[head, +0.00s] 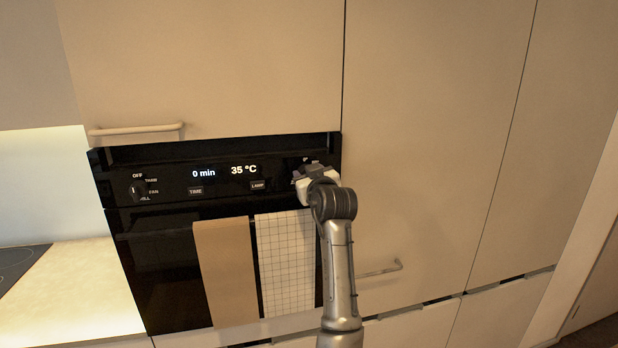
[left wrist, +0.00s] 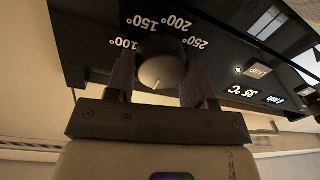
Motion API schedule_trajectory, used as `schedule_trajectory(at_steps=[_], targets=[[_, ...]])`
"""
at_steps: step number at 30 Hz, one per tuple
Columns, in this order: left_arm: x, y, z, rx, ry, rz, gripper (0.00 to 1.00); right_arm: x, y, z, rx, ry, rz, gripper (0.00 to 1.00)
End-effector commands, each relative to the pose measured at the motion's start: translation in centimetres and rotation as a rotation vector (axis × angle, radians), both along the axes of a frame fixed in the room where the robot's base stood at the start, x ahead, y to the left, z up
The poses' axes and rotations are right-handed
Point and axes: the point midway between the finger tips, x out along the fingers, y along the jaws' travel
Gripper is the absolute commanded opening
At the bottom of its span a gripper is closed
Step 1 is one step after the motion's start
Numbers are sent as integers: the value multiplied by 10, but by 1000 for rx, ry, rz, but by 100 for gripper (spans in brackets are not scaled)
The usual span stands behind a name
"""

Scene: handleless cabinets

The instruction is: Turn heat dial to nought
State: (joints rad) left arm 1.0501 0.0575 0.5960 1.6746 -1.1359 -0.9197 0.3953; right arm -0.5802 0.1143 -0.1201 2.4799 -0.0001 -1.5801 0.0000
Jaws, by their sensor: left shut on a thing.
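The oven's heat dial (left wrist: 162,70) is a dark round knob with a short white mark, ringed by printed numbers from 100° to 250°. In the left wrist view it sits between the two fingers of my left gripper (left wrist: 163,85), which is shut on it. In the head view my left gripper (head: 312,176) is at the right end of the black control panel and hides most of the dial. The oven display (head: 244,170) reads 35 °C. My right gripper is not in view.
A mode dial (head: 138,189) marked OFF is at the panel's left end. A brown towel (head: 225,270) and a checked towel (head: 285,260) hang below the panel. A bar handle (head: 136,130) is above, and another handle (head: 380,270) is right of my arm.

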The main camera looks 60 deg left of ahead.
Motion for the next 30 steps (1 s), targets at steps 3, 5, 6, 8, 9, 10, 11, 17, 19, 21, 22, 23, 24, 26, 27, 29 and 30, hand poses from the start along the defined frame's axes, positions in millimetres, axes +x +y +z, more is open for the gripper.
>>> schedule_trajectory(at_steps=[3, 5, 6, 8, 9, 10, 11, 17, 19, 21, 22, 23, 24, 26, 27, 29, 30], targets=[[0, 1, -1, -4, -1, 0, 25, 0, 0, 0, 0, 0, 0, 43], [0, 1, -1, -4, -1, 0, 25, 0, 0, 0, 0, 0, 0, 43], [0, 1, -1, -4, -1, 0, 25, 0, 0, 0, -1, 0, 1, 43], [0, 1, -1, -4, -1, 0, 25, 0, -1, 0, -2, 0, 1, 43], [0, 1, -1, -4, -1, 0, 51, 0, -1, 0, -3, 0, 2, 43], [0, 1, -1, -4, -1, 0, 54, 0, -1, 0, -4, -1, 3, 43], [0, 0, -1, -3, -1, 1, 57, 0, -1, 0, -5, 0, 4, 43], [0, 0, 0, -1, -1, 1, 74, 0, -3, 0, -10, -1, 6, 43], [0, 0, 0, -1, -1, 0, 74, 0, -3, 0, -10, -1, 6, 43], [0, 0, 0, -1, -1, 1, 74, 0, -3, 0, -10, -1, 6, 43], [0, 0, 0, -1, -1, 0, 74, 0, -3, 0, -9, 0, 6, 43], [0, 0, 0, -1, -1, 0, 74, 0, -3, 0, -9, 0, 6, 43], [0, -1, 0, 0, -1, 0, 74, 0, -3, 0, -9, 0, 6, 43], [-1, -4, 0, 0, -2, -1, 74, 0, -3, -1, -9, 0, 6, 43], [-1, -7, 0, 0, -2, -1, 74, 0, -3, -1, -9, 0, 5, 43], [-3, -14, -1, 0, -2, -2, 74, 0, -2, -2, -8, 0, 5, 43], [-4, -20, -1, 0, -2, -2, 74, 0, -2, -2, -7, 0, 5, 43]])
